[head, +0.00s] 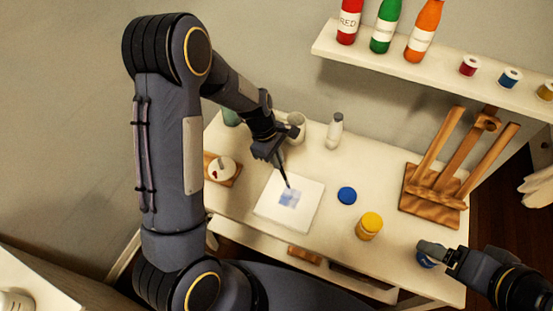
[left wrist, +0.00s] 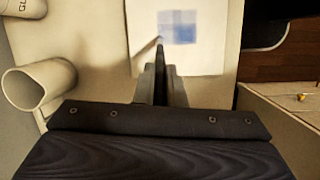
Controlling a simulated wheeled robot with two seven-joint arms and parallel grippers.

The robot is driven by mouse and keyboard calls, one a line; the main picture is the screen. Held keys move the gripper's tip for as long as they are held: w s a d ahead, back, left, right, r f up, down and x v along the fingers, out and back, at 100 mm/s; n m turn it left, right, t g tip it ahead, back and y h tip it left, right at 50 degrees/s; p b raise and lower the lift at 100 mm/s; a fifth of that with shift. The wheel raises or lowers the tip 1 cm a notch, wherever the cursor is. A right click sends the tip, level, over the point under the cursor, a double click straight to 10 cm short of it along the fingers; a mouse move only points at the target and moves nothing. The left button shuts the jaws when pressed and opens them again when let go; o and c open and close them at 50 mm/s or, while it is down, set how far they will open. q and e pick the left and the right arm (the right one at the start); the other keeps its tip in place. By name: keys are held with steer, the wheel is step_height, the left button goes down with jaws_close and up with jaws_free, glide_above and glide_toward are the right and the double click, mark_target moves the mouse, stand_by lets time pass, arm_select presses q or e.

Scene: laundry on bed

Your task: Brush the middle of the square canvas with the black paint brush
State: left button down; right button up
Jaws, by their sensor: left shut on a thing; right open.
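The white square canvas (head: 272,210) lies flat on the table, with a patch of blue squares (head: 289,197) around its middle. The canvas also shows in the left wrist view (left wrist: 208,62). My left gripper (head: 274,156) is shut on the black paint brush (head: 285,177) above the far edge of the canvas. The brush points down, and its tip is at the blue patch; I cannot tell whether it touches. In the left wrist view the brush (left wrist: 161,60) shows between the fingers.
A blue lid (head: 347,196) and a yellow jar (head: 369,226) stand right of the canvas. A white cup (head: 297,126) and a white bottle (head: 334,131) stand behind it. A wooden easel (head: 437,175) is at the right. A shelf (head: 400,68) holds paint bottles.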

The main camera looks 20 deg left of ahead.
arm_select(q)
steer(key=shift+s, duration=0.35)
stand_by(1.3)
steer(key=shift+r+p, duration=0.1)
steer(key=shift+p, duration=0.2)
